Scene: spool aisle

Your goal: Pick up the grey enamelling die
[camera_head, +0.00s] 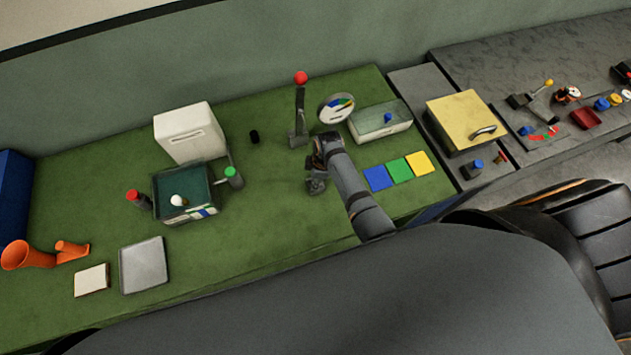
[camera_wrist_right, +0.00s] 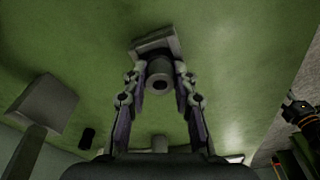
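The grey die (camera_wrist_right: 158,68) shows in the right wrist view as a short round piece with a dark hole, in front of a flat, blocky grey part. It lies between the fingertips of my right gripper (camera_wrist_right: 160,90). The fingers are spread, with visible gaps on both sides of the round piece, so the gripper looks open around it. In the head view my right gripper (camera_head: 318,178) points down at the green bench top, and I cannot separate the die from it there. My left gripper is not in view.
A lever with a red knob (camera_head: 300,80) and a round gauge (camera_head: 336,108) stand behind my gripper. Blue, green and yellow tiles (camera_head: 399,167) lie to its right. A small black cylinder (camera_head: 254,137) and a dark green tray (camera_head: 184,189) are to its left.

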